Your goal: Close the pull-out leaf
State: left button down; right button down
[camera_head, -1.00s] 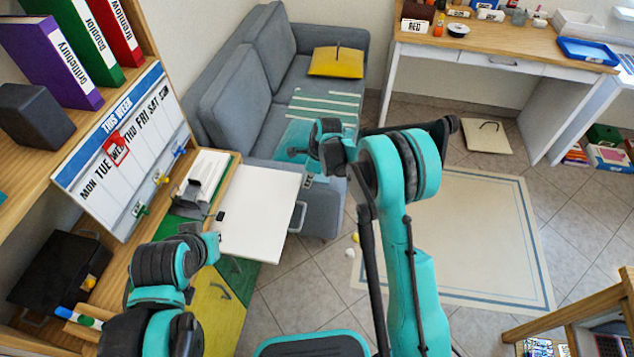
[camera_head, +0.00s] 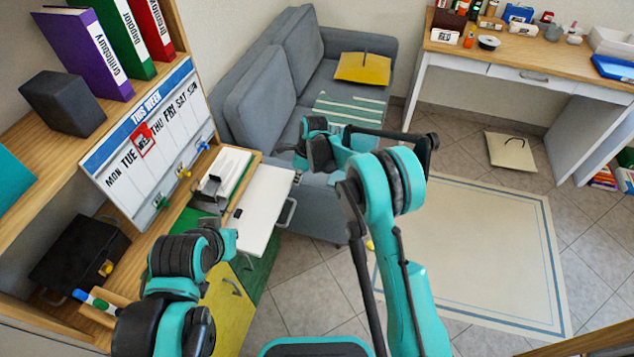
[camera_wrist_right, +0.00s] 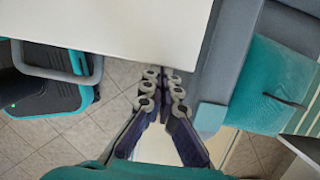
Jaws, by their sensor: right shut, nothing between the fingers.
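The pull-out leaf (camera_head: 262,207) is a flat white board sticking out to the right from the wooden desk unit (camera_head: 190,215). Part of it is out past the desk's edge. A grey bar handle (camera_head: 290,212) is on its outer edge; the handle also shows in the right wrist view (camera_wrist_right: 60,66). My right gripper (camera_head: 302,158) is by the leaf's far outer corner. In the right wrist view its shut, empty fingers (camera_wrist_right: 163,76) are at the leaf's edge (camera_wrist_right: 120,28); I cannot tell whether they touch.
A grey sofa (camera_head: 250,95) stands just behind the leaf. Open tiled floor (camera_head: 310,290) and a pale rug (camera_head: 480,250) lie to the right.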

aim_at(260, 172)
jog(key=w+a, duration=0.1)
jog(key=a, duration=0.3)
jog(key=w+a, duration=0.1)
jog(key=a, duration=0.3)
jog(key=w+a, duration=0.2)
jog(key=a, duration=0.2)
jog(key=shift+a+p, duration=0.1)
jog(key=shift+p, duration=0.2)
pick_arm(q)
jog(key=shift+d+r, duration=0.1)
jog(key=shift+r, duration=0.25)
pick_arm(e)
jog(key=shift+a, duration=0.35)
